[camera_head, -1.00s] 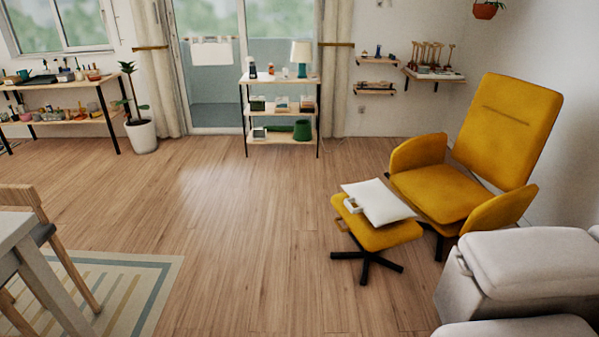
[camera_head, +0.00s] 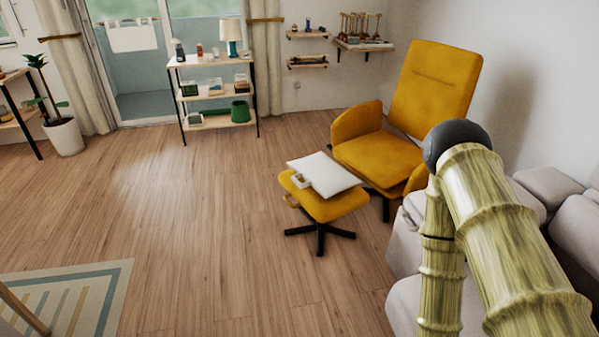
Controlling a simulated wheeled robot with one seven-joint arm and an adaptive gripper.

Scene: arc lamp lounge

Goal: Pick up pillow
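A white pillow (camera_head: 328,174) lies flat on top of the yellow footstool (camera_head: 325,206), in front of the yellow armchair. A small pale, handle-like object (camera_head: 300,181) is at its left edge. My arm shows at the right of the view, bent at a dark round joint. My gripper is not in view. Nothing in view touches the pillow except the footstool and perhaps the small object.
The yellow armchair (camera_head: 378,153) stands behind the footstool. A grey-white sofa (camera_head: 405,255) is at the right, partly hidden by my arm. A shelf unit (camera_head: 215,122) stands at the back. The wooden floor (camera_head: 200,225) left of the footstool is clear; a striped rug (camera_head: 112,285) lies front left.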

